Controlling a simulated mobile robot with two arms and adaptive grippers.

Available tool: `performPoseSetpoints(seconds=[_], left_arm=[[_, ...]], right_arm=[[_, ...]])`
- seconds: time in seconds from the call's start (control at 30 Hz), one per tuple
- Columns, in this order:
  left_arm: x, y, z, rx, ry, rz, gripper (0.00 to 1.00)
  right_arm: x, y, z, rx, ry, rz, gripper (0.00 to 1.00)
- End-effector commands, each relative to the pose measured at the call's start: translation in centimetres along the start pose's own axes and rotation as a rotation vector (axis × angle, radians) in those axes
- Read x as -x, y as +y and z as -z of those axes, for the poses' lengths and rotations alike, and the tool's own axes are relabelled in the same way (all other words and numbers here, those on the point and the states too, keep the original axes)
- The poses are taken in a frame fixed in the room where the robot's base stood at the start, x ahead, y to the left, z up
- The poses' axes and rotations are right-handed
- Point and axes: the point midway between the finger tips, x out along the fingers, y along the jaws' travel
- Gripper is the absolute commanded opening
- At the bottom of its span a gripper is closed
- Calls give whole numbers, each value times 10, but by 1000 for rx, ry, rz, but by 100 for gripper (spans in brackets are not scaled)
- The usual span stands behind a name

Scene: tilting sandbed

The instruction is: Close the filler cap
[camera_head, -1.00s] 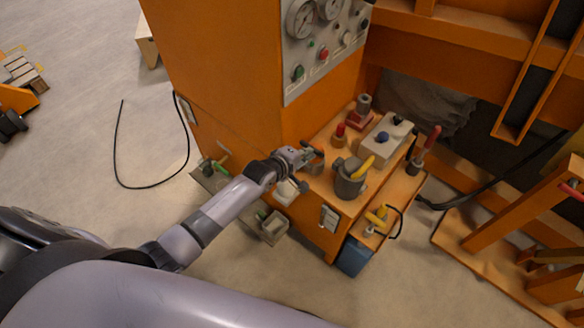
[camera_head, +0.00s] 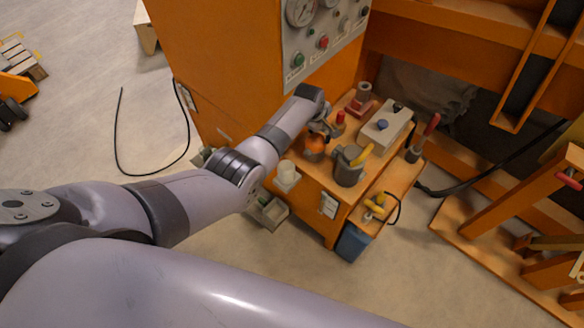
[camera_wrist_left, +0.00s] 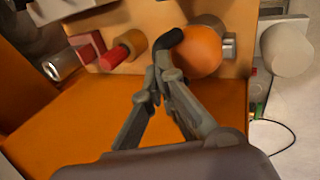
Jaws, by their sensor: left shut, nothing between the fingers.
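A round orange piece, which I take to be the filler cap (camera_head: 315,144), shows over a grey neck at the left of the orange bench. In the left wrist view the cap (camera_wrist_left: 202,52) looks like a smooth orange disc or dome with a silver block at its right edge. My left gripper (camera_head: 321,127) is shut and empty, beside the cap on its far side. In the left wrist view its dark fingertips (camera_wrist_left: 166,52) overlap the cap's left edge; I cannot tell whether they touch it. Whether the cap sits fully down is unclear. My right gripper is not in view.
A red-topped plug (camera_head: 340,123) stands close to the left gripper. A grey can with a yellow handle (camera_head: 348,169) stands right of the cap. A white cup (camera_head: 287,171) stands on a side bracket. The orange cabinet (camera_head: 225,70) rises behind the arm.

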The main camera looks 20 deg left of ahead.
Motion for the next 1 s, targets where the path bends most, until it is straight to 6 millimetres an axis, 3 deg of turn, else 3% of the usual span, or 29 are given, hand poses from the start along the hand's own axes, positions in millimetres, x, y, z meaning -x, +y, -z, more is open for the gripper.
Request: performPoseSetpoints(seconds=[0.2, 0.77, 1.0], left_arm=[[-6, 4, -1, 0, -1, -1, 0], [-6, 5, 0, 0, 0, -3, 0], [10, 11, 5, 0, 0, -3, 0]], right_arm=[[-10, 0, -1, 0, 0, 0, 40], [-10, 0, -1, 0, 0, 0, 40], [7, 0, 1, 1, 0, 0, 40]])
